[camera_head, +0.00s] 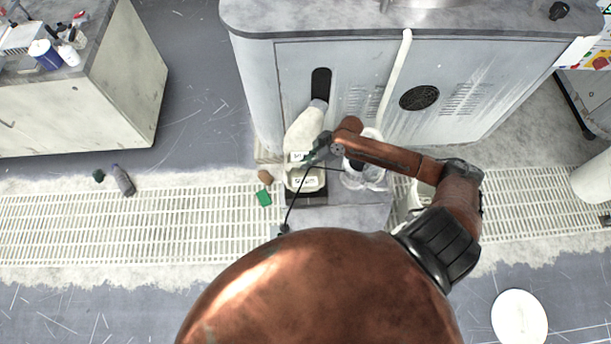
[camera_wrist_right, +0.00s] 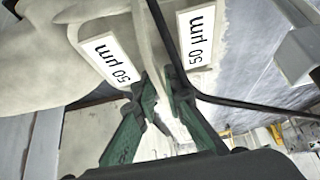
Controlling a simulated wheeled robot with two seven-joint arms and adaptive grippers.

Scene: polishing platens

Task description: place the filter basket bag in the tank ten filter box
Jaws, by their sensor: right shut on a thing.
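The filter basket bag (camera_head: 304,129) is off-white and hangs in front of the grey cabinet's dark slot, above the filter box. In the right wrist view, the bag (camera_wrist_right: 45,85) fills the upper left, with a "50 µm" label. My right gripper (camera_head: 319,150) is shut on the bag's edge; its green fingers (camera_wrist_right: 162,92) show close up. The pale filter box (camera_head: 305,181), with a label, stands just below the bag. I cannot tell whether the bag touches it. Which thing bears the second "50 µm" label in the wrist view is unclear. My left gripper is out of view.
A clear container (camera_head: 368,176) stands right of the filter box, partly behind my right arm. A thin black cable runs past the box. The grey cabinet (camera_head: 350,85) blocks the back.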

